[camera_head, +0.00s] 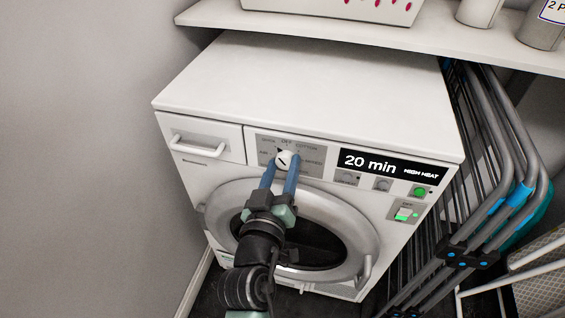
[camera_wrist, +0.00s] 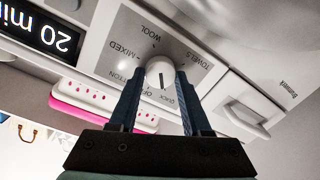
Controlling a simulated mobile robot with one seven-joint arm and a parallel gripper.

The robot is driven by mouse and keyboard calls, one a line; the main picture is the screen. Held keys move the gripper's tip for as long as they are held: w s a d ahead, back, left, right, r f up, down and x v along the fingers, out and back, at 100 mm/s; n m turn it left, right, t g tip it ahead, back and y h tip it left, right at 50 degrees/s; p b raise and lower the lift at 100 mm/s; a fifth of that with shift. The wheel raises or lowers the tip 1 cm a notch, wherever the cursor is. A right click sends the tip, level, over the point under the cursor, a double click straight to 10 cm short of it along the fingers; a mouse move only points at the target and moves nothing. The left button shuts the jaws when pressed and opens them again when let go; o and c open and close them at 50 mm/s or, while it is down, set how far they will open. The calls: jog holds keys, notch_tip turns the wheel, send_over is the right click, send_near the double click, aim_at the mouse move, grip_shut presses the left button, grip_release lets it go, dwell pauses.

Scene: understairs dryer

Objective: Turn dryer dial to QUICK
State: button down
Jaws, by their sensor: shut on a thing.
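The white dryer (camera_head: 300,85) stands below a shelf. Its round white dial (camera_head: 283,160) sits on a grey panel with printed program names; it also shows in the wrist view (camera_wrist: 160,72). QUICK (camera_wrist: 187,95), OFF (camera_wrist: 147,93), COTTON, MIXED, WOOL and TOWELS are around it. The dial's dark mark points down in the wrist view, to the side where OFF and QUICK are printed; I cannot tell exactly which it meets. My gripper (camera_head: 281,164) has its two blue fingers on either side of the dial, shut on it. The fingers hide part of the labels.
The dryer's display (camera_head: 380,164) reads 20 min, HIGH HEAT. Small buttons and a green-lit switch (camera_head: 406,214) are below it. The round door (camera_head: 345,225) is under my arm. Folded racks (camera_head: 490,170) stand at the right, a wall at the left.

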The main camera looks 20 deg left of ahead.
jog(key=shift+n, duration=0.6)
jog(key=shift+c, duration=1.8)
grip_release()
jog(key=s, duration=1.3)
jog(key=shift+d+r, duration=0.25)
jog(key=shift+r, duration=0.05)
